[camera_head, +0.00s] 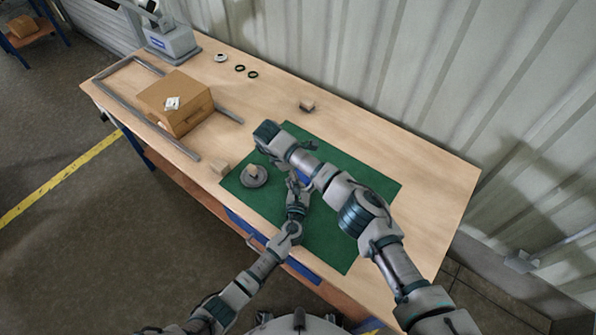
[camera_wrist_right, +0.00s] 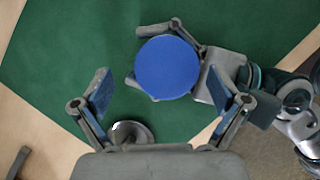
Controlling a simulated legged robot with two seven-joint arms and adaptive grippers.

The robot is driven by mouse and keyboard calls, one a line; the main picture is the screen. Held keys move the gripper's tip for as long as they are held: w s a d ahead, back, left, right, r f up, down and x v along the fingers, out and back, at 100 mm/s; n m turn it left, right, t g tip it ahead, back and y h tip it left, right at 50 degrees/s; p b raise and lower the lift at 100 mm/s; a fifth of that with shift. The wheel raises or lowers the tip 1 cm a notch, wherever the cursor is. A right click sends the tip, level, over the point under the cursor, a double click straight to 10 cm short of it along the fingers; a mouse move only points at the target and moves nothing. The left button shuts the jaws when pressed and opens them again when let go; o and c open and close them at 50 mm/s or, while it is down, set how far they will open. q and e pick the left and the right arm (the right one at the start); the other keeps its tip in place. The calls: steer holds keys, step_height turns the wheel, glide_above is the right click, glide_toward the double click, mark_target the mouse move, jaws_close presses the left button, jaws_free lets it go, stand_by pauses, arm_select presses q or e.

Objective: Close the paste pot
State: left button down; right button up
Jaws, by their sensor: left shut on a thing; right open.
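A round blue disc, the top of the paste pot or its lid (camera_wrist_right: 167,67), is between the fingers of my left gripper (camera_head: 295,183) over the green mat. Its side is hidden, so I cannot tell whether lid and pot are together. My left gripper also shows in the right wrist view (camera_wrist_right: 150,62), shut on the blue-topped thing.
Small wooden blocks (camera_head: 219,169) (camera_head: 307,106), black rings (camera_head: 246,72) and a cardboard box (camera_head: 178,105) are on the table. The table's right end is clear.

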arm_select(q)
steer(key=shift+f, duration=0.1)
arm_select(e)
steer(key=v, duration=1.2)
arm_select(q)
jaws_free()
steer(key=shift+a, duration=0.1)
arm_select(e)
steer(key=shift+a, duration=0.1)
arm_select(q)
steer(key=shift+s, duration=0.1)
steer(key=s, duration=0.4)
steer(key=s+a, duration=0.1)
steer(key=s, duration=0.6)
steer(key=shift+s+a, duration=0.3)
steer(key=shift+a, duration=0.1)
